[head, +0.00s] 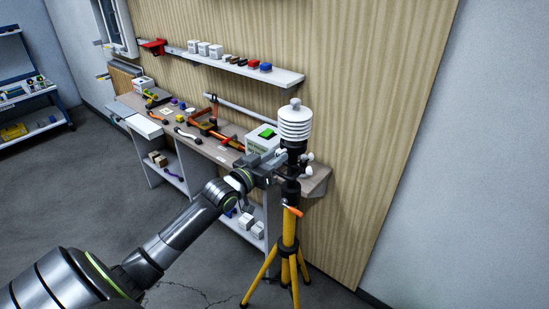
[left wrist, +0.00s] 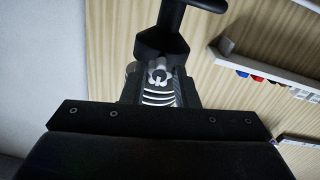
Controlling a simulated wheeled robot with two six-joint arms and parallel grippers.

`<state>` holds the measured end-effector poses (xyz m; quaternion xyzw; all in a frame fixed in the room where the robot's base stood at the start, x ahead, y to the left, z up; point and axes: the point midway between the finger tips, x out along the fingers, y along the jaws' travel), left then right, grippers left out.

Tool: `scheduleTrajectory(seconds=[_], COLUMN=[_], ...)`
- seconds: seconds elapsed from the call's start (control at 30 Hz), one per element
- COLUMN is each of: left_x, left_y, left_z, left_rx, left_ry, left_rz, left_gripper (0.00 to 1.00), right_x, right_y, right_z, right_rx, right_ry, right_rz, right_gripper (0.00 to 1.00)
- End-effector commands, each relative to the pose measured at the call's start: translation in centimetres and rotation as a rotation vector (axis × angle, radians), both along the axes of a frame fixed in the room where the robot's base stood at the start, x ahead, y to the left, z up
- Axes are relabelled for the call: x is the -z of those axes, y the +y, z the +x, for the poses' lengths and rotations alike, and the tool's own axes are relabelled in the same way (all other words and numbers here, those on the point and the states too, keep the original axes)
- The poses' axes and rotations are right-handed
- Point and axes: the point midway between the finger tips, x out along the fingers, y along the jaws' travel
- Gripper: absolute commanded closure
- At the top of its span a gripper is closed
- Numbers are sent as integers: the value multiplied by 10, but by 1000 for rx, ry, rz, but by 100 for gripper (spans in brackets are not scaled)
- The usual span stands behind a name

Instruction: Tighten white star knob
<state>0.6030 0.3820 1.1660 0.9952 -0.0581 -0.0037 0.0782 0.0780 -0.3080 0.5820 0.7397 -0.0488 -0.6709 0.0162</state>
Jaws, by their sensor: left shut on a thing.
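A white louvred sensor (head: 295,124) stands upright on a black mount (head: 291,187) at the top of a yellow tripod (head: 289,240). My left gripper (head: 276,160) reaches the mount from the left, just below the louvres. In the left wrist view, a pale lobed knob (left wrist: 158,74), which looks like the white star knob, sits between the fingers, with the white louvres (left wrist: 157,97) behind it. The left gripper is shut on it. In the head view the gripper hides this contact. A small white knob-like part (head: 308,171) shows at the mount's right side. My right gripper is not in view.
A workbench (head: 205,147) with tools and a white-and-green box (head: 262,138) stands close behind the tripod. A wall shelf (head: 225,64) with small boxes is above it. An orange lever (head: 292,210) sticks out below the mount. The floor at left is open.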

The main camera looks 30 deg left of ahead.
Motion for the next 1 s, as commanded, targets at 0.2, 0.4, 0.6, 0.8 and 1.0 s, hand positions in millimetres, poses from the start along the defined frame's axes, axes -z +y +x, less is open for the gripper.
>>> scheduleTrajectory(seconds=[0.2,0.4,0.6,0.8,1.0], left_x=[1,2,3,3,2], left_y=[0,0,0,1,1], left_z=[1,1,1,1,1], left_rx=[-1,-1,0,-1,-1], left_ry=[0,-5,-18,-34,-49], left_rz=[12,82,226,413,603], left_gripper=[96,96,96,96,96], right_x=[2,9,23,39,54], right_y=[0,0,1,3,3], right_z=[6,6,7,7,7], right_rx=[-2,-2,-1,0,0], right_ry=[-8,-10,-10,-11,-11], right_rz=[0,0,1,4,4], right_gripper=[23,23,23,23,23])
